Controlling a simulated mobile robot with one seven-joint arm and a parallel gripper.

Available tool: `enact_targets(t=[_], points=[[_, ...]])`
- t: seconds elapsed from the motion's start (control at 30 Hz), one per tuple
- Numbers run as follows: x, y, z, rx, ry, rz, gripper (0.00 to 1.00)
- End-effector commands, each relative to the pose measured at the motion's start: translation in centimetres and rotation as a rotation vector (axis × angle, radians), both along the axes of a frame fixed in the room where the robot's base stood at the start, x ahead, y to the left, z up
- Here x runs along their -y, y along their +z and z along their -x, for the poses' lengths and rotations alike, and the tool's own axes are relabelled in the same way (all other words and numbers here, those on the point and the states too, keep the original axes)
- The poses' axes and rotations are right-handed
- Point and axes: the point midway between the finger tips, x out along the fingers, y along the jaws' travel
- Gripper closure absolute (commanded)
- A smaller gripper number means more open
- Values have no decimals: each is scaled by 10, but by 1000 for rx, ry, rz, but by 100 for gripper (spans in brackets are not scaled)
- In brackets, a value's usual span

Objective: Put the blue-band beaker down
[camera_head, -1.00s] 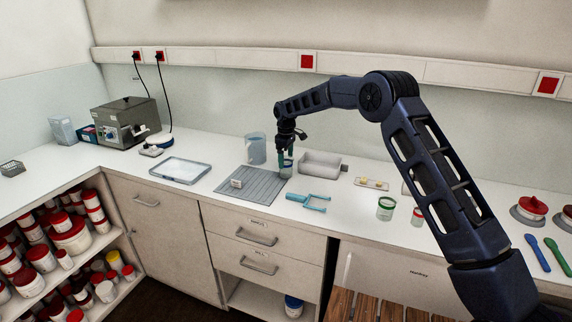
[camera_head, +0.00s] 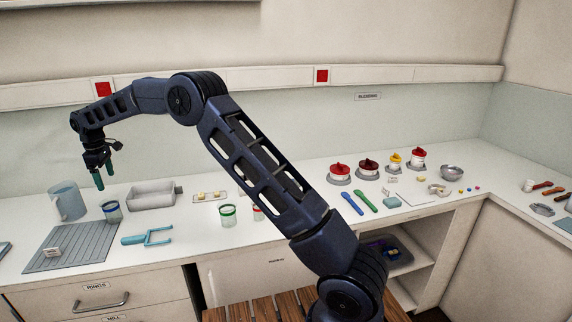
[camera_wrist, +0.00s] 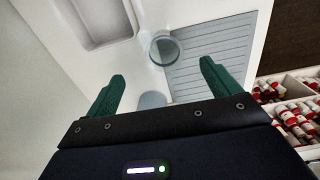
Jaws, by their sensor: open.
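The blue-band beaker (camera_head: 111,211) is a small clear cup standing upright at the far right corner of the grey ribbed mat (camera_head: 62,262). My gripper (camera_head: 104,175) is open and empty, above the beaker and apart from it. In the wrist view the beaker (camera_wrist: 165,48) shows from above at the mat's edge (camera_wrist: 215,60), beyond my spread green fingertips (camera_wrist: 163,78). Its band is hard to make out there.
A large clear jug (camera_head: 66,201) stands close to the left of the beaker. A grey tray (camera_head: 152,195) is behind right, and a light-blue forked tool (camera_head: 148,238) lies in front right. A green-band beaker (camera_head: 228,216) stands farther right.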

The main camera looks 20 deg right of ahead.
Motion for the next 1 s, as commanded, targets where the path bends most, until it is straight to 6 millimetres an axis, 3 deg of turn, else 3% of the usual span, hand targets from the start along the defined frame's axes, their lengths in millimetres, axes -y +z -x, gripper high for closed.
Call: enact_targets(t=[0.2, 0.47, 0.77, 1.0], points=[[77, 59, -14, 33, -130, -22, 11], [185, 122, -12, 75, -312, -49, 11], [308, 175, 17, 123, -527, -84, 11], [400, 201, 58, 157, -702, -114, 11]])
